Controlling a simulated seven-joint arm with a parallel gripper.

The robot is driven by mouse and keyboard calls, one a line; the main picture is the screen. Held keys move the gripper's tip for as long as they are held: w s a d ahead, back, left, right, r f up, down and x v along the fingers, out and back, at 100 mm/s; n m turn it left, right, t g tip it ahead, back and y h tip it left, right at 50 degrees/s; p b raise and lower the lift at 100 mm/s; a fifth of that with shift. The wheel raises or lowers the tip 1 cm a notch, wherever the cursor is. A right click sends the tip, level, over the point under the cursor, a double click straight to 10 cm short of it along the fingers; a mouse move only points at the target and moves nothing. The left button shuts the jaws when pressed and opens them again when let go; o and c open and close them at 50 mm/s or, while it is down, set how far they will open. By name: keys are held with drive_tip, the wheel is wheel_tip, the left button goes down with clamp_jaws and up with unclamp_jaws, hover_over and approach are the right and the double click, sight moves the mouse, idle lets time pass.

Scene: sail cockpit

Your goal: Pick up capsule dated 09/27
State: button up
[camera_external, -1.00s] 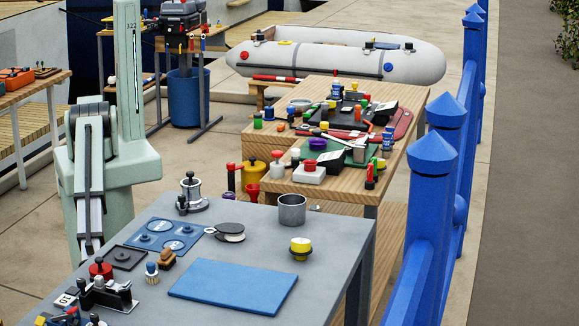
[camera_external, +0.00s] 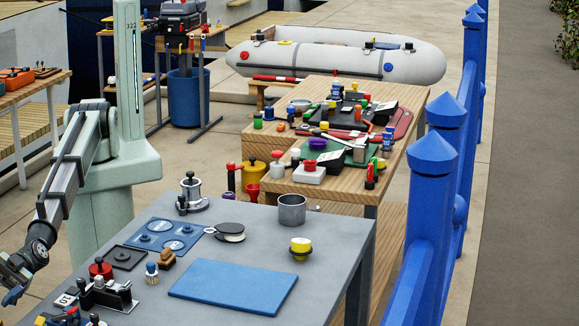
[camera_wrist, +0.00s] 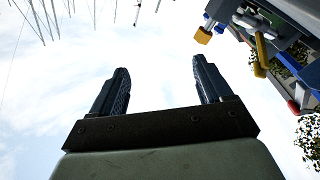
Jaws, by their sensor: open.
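No date of 09/27 is legible in any view, so I cannot tell which item is the capsule. On the grey table, a yellow-topped item (camera_external: 300,247) stands at the right. A blue plate with round pale discs (camera_external: 161,235) lies at the left. A dark round item with a pale rim (camera_external: 229,232) lies between them. My gripper (camera_wrist: 160,88) is open and empty in the wrist view, with its two dark fingers apart against the sky. In the external view it is at the lower left edge, partly cut off, left of the grey table and apart from these items.
The grey table (camera_external: 330,240) also holds a grey cup (camera_external: 292,209), a metal-and-black fitting (camera_external: 192,192), a blue mat (camera_external: 233,286) and a dark clamp-like block (camera_external: 107,294). A cluttered wooden table (camera_external: 265,147) stands behind. A blue fence (camera_external: 428,210) runs along the right.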

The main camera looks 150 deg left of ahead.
drive_tip(key=w+a+r+n+t+y, duration=0.35)
drive_tip(key=a+r+n, duration=0.35)
drive_tip(key=a+r, duration=0.55)
drive_tip(key=w+a+f+n+g+y, duration=0.15)
drive_tip(key=w+a+y, duration=0.25)
drive_tip(key=a, duration=0.6)
drive_tip(key=w+a+f+n+g+y, duration=0.1)
drive_tip(key=w+a+n+g+y, duration=0.3)
drive_tip(key=a, duration=0.7)
drive_tip(key=n+g+y, duration=0.3)
drive_tip(key=g+y, duration=0.1)
drive_tip(key=g, duration=0.9)
approach(299, 240)
drive_tip(key=x, duration=1.1)
drive_tip(key=shift+w+f, duration=0.1)
drive_tip(key=shift+w, duration=0.1)
drive_tip(key=shift+d, duration=0.1)
drive_tip(key=c, duration=1)
